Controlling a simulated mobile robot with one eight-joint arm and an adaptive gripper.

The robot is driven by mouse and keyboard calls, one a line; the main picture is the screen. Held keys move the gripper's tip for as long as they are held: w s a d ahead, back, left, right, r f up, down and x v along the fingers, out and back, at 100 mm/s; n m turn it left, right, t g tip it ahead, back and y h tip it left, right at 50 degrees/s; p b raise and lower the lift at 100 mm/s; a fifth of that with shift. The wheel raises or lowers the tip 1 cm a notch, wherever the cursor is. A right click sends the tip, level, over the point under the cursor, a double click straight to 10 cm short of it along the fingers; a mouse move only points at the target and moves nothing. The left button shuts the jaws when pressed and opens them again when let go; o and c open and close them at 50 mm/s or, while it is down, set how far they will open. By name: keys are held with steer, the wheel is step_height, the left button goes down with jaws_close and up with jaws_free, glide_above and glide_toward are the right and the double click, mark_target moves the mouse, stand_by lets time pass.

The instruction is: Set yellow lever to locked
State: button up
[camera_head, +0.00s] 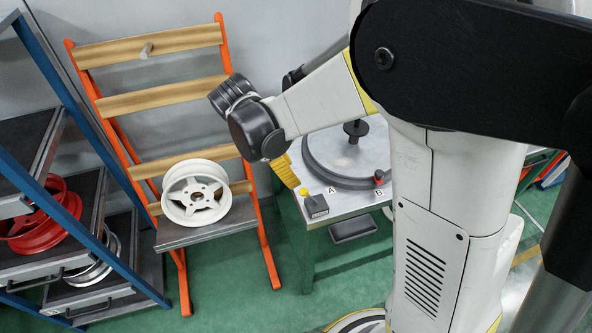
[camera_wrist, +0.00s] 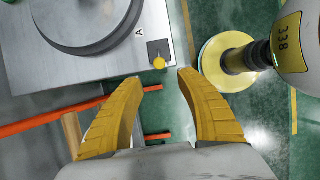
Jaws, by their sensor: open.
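The yellow lever (camera_head: 304,182) has a round yellow knob and sits on a small dark grey block at the front left corner of the metal table, beside the label A. The wrist view shows its knob (camera_wrist: 159,63) just beyond and between my fingertips. My gripper (camera_wrist: 158,80) is open, its two yellow fingers spread and nothing between them. In the head view my gripper (camera_head: 288,176) is close to the lever's left side, partly hidden by my arm. I cannot tell whether the lever stands in the locked position.
The metal table (camera_head: 345,198) carries a round dark turntable (camera_head: 318,166) and a red knob (camera_head: 378,179) near the label B. An orange rack (camera_head: 268,240) with a white wheel (camera_head: 195,192) stands to the left. Shelves with a red wheel (camera_head: 42,218) are further left.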

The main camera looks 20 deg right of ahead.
mark_target(303, 190)
steer(key=b+x, duration=0.3)
steer(key=x, duration=0.7)
steer(key=shift+f+b, duration=0.2)
steer(key=shift+b, duration=0.1)
jaws_close()
